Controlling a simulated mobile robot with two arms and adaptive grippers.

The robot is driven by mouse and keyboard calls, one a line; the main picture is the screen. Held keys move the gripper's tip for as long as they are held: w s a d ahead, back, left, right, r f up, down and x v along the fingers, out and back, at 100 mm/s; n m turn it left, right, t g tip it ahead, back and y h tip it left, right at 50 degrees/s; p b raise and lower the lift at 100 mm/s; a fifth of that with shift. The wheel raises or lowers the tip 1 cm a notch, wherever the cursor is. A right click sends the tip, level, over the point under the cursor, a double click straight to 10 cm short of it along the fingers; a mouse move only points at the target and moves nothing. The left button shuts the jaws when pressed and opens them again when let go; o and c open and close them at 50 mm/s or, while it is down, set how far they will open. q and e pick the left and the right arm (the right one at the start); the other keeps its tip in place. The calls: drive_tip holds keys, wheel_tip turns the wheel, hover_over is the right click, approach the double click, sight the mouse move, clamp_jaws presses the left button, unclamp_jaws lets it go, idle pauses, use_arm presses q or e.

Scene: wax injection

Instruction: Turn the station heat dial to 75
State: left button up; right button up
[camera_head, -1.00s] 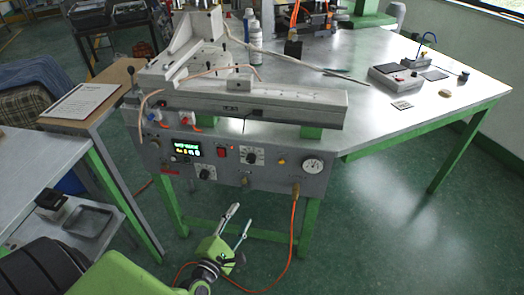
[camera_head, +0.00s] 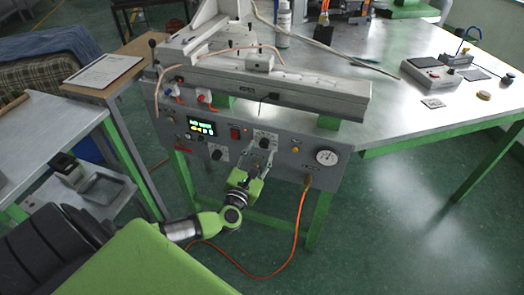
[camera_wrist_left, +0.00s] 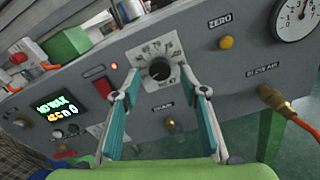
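The injection station's grey front panel (camera_head: 285,155) carries a black dial with a white scale (camera_head: 265,139), upper middle; a second similar dial (camera_head: 217,154) is lower left. In the left wrist view the upper dial (camera_wrist_left: 159,69) appears between my left gripper's fingertips, its scale marks partly readable. My left gripper (camera_head: 260,157) is open, with one finger on each side of the dial in that view; I cannot tell whether they touch it. My right gripper is not in view.
A round gauge (camera_head: 327,157) and a yellow button (camera_wrist_left: 226,42) are right of the dial. A red switch (camera_head: 235,133) is to its left. An orange hose (camera_head: 299,225) hangs from a brass fitting below the gauge. Floor in front is clear.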

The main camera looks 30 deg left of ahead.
sight(264, 143)
use_arm(q)
drive_tip(key=shift+x, duration=1.25)
drive_tip(key=c, duration=1.1)
